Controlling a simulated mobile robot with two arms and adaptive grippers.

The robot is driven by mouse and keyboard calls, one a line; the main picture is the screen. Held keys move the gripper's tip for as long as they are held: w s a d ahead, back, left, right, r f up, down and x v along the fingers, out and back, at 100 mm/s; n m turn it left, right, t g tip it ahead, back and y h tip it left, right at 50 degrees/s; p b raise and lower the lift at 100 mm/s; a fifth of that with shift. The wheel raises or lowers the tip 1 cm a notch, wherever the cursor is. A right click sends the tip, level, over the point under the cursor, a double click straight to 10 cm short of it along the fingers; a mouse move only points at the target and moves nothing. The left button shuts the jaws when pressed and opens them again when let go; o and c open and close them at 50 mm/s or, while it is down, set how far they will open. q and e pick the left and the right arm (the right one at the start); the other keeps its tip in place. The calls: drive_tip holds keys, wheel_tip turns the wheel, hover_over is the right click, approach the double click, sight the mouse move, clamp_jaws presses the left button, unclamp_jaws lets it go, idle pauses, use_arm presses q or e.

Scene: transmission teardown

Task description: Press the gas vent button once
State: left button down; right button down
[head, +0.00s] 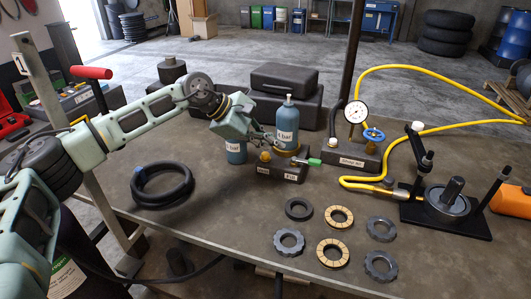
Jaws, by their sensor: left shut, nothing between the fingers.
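My left arm reaches in from the left. Its gripper (270,141) is shut and empty, just above a small black block (277,173) on the bench. The block has a yellow knob (265,156) on its left top, a green-tipped fitting (308,161) on its right and a white label on its front. A blue-grey bottle (287,118) stands upright on it, behind the fingers. Which part is the gas vent button I cannot tell for sure. The fingertips are close to the yellow knob; contact cannot be made out. My right gripper is out of view.
To the right are a labelled box (353,160) with gauge and blue valve, a yellow hose (430,124) and a black press fixture (446,212).

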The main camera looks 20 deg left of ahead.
use_arm(q)
drive_tip(key=shift+r+p, duration=1.25)
drive_tip(key=shift+r, duration=1.3)
